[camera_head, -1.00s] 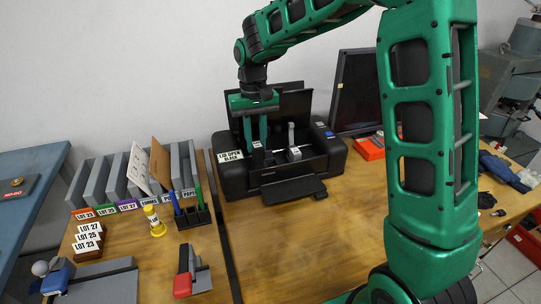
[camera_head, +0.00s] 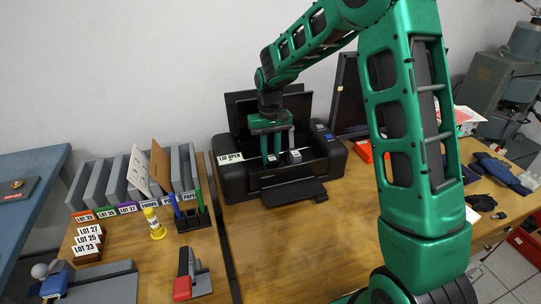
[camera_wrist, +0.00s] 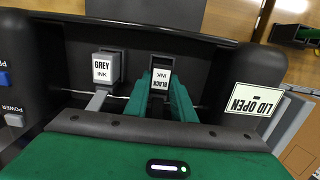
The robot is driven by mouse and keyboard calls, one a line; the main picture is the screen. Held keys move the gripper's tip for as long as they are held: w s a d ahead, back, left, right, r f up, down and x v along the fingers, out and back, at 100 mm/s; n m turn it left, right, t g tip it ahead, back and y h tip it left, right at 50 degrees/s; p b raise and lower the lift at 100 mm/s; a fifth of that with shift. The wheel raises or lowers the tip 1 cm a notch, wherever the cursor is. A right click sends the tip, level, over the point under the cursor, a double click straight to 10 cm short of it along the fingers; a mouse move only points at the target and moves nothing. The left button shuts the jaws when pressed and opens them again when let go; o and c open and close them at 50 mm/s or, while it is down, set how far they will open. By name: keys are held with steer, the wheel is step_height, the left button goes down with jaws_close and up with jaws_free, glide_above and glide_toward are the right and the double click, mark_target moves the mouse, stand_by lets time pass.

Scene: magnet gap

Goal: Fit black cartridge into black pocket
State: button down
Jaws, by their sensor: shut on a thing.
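The black cartridge (camera_wrist: 159,82) has a white "BLACK INK" label, which also shows in the head view (camera_head: 272,158). My gripper (camera_wrist: 160,88) is shut on it, one green finger on each side. In the head view my gripper (camera_head: 272,155) reaches down into the open printer (camera_head: 235,178). The cartridge is beside the grey cartridge (camera_wrist: 103,68), which stands in the printer and also shows in the head view (camera_head: 295,156). The black pocket is hidden behind the cartridge and fingers. I cannot tell how deep the cartridge sits.
The printer's raised lid (camera_head: 240,112) stands behind my gripper, and a "LID OPEN" sign (camera_head: 229,158) is on its left side. A dark monitor (camera_head: 348,95) is at the right. Grey sorters (camera_head: 115,180) and a pen holder (camera_head: 193,218) are left. The table's front middle is clear.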

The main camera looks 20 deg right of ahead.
mark_target(270, 155)
steer(key=c, duration=1.5)
jaws_free()
step_height(270, 155, up, 12)
steer(key=s+d+r+m, duration=0.2)
steer(key=s+d+r, duration=0.1)
steer(key=s+d, duration=0.6)
steer(key=s+d+f+m, duration=0.1)
steer(key=s+d, duration=0.1)
steer(key=s, duration=0.8)
steer(key=s+d+f+m, duration=0.1)
steer(key=s+d+m, duration=0.1)
steer(key=s, duration=0.8)
steer(key=s+d+f+m, duration=0.1)
steer(key=s+d, duration=0.3)
steer(key=s, duration=0.5)
steer(key=shift+s+d+f+t, duration=0.25)
steer(key=shift+s+f+t, duration=0.1)
steer(key=shift+s+t, duration=0.05)
